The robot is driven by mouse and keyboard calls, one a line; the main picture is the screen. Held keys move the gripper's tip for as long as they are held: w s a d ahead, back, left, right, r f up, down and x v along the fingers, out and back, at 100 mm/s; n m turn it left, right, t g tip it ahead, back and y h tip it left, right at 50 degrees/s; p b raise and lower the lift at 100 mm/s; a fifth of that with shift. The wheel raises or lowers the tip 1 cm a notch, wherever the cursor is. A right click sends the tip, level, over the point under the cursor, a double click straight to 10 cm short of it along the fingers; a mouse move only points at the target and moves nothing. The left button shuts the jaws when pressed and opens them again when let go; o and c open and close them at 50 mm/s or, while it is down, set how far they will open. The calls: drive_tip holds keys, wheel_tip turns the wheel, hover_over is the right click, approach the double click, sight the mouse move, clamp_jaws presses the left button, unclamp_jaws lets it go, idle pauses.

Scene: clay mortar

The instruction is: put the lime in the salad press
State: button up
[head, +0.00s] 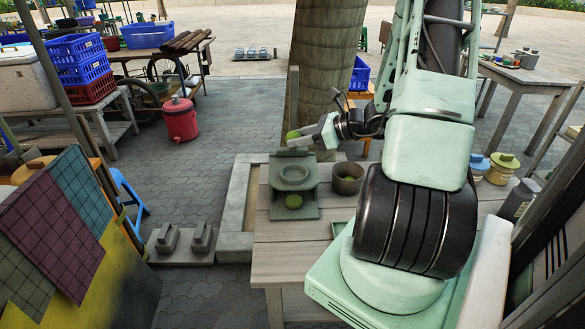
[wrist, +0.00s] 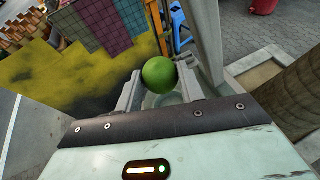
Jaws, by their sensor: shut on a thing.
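The lime (head: 292,135) is a small green ball held between the fingers of my gripper (head: 308,138). The wrist view also shows the lime (wrist: 159,74) at the fingertips. The salad press (head: 310,210) is a grey-green stand with a round cup (head: 293,173) at its upper part and a green round thing (head: 293,201) low in its base. My gripper is above the press, toward its back, with the lime apart from the cup.
A dark bowl (head: 348,186) with green contents stands right of the press on the wooden table (head: 280,236). Canisters (head: 502,167) stand farther right. An upright grey post (head: 293,100) rises behind the press, close to my gripper. A tree trunk (head: 325,60) is behind.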

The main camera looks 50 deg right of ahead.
drive_tip(key=shift+f+p, duration=0.35)
drive_tip(key=shift+f, duration=4.45)
